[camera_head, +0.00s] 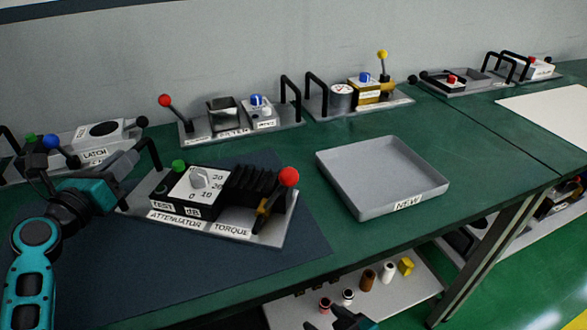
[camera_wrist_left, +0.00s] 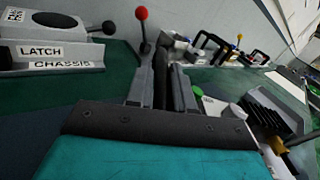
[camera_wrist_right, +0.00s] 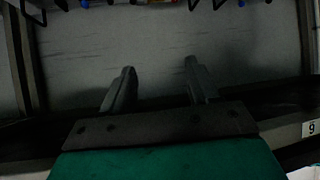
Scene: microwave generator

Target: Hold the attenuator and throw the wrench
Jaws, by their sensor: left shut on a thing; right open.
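The attenuator (camera_head: 190,190) module lies on a dark mat, with a white dial face, a grey knob and a green button; it also shows in the left wrist view (camera_wrist_left: 215,105). On the same base, above the TORQUE label, a red-balled lever (camera_head: 288,178) with a yellow part stands beside black ribs; I take it as the wrench. My left gripper (camera_head: 132,165) is shut on the black handle (camera_wrist_left: 178,85) at the module's left end. My right gripper (camera_head: 345,320) shows partly at the bottom edge, below the table top; its fingers are open and empty in the right wrist view (camera_wrist_right: 158,85).
An empty grey tray (camera_head: 380,175) labelled NEW sits right of the module. Other modules with levers and handles line the back, including the LATCH chassis (camera_head: 100,140). A lower shelf (camera_head: 400,290) holds several small cylinders. Green table (camera_head: 290,155) is bare around the tray.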

